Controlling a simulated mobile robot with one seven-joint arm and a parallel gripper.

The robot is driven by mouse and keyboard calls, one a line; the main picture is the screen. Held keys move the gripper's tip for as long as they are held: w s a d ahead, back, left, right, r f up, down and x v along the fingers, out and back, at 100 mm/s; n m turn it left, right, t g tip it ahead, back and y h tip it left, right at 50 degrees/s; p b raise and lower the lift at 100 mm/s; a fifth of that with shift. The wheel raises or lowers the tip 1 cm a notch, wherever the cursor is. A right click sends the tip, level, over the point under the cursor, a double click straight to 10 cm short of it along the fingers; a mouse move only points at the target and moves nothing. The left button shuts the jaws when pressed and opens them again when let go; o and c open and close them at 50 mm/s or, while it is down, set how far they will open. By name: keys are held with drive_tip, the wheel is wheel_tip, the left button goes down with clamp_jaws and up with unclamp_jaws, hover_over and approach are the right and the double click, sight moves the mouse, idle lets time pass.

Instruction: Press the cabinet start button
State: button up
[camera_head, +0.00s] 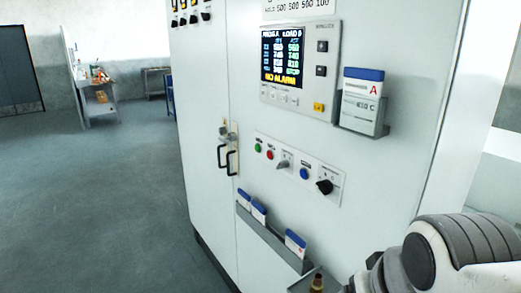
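The cabinet (215,110) is tall and white and fills the middle of the head view. A control strip (335,203) on its front carries a small green button (258,148), a red button (270,155), a grey lever switch (284,164), a blue button (304,174) and a black rotary knob (325,187). The labels above them are too small to read, so which one is the start button cannot be read from print. My arm shows at the lower right, apart from the strip in the picture. My gripper is not visible.
A display panel (329,88) and a card holder (362,101) sit above the strip. A protruding rack (270,237) with cards is below. A grey object with a brassy tip (318,284) is at the bottom edge. Open floor (90,200) lies left.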

clamp_jaws()
idle(1.5)
